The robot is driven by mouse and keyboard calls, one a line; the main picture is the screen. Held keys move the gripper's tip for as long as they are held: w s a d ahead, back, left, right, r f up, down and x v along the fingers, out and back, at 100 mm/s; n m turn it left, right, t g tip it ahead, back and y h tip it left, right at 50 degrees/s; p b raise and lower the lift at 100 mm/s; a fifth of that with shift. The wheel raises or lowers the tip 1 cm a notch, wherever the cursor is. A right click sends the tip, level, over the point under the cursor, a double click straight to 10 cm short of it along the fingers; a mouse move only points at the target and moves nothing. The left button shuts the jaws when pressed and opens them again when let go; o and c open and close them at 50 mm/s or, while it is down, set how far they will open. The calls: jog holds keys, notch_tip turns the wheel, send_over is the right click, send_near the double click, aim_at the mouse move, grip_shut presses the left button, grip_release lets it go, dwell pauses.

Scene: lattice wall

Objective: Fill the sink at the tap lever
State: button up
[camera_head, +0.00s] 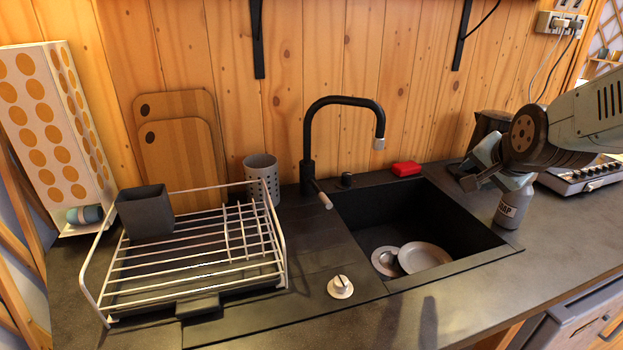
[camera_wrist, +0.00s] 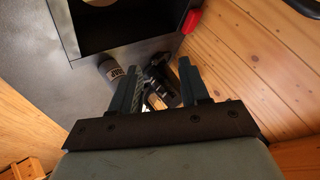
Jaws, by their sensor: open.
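A black tap (camera_head: 347,103) with a tall arched spout stands behind the sink. Its lever (camera_head: 321,196) sticks out low at the front of the tap's base and has a light tip. The black sink (camera_head: 448,213) holds two plates (camera_head: 424,257) on its floor, and no water shows in it. My gripper (camera_head: 472,176) is to the right of the sink, above the counter, well apart from the lever. In the wrist view my gripper (camera_wrist: 163,75) has its two fingers apart with nothing held between them. The sink's corner (camera_wrist: 120,50) shows beyond them; the lever is out of that view.
A soap bottle (camera_head: 513,205) and a dark kettle (camera_head: 490,130) stand close to my gripper. A red sponge (camera_head: 406,169) lies behind the sink. A white dish rack (camera_head: 200,257) is at the left, with a grey utensil holder (camera_head: 262,177) behind it. A round knob (camera_head: 341,286) sits in front.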

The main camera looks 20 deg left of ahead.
jog(key=w+a+f+m+t+y, duration=0.1)
jog(key=w+a+f+m+y, duration=0.2)
jog(key=a, duration=0.7)
jog(key=m+t+y, duration=0.1)
jog(key=m+y, duration=0.3)
jog(key=m, duration=0.4)
send_over(322, 196)
jog(key=w+d, duration=0.3)
jog(key=d, duration=0.6)
notch_tip(322, 196, down, 6)
jog(key=s+a+f+m, duration=0.1)
jog(key=a+m, duration=0.1)
jog(key=s+a+f+m+t+y, duration=0.1)
jog(key=a+m, duration=0.2)
jog(key=s+a+f+m+t+y, duration=0.1)
jog(key=a+m, duration=0.1)
jog(key=m, duration=0.1)
jog(key=shift+s+a, duration=0.25)
jog(key=shift+s, duration=0.05)
jog(key=shift+a+f+m+t, duration=0.2)
jog(key=shift+f+m+t, duration=0.1)
jog(key=shift+m, duration=0.1)
jog(key=shift+w+a+f, duration=0.1)
jog(key=shift+a+f, duration=0.1)
jog(key=shift+f, duration=0.5)
jog(key=shift+w+a+f, duration=0.1)
jog(key=shift+a+f, duration=0.05)
jog(key=shift+f, duration=0.5)
jog(key=shift+c, duration=0.3)
grip_shut()
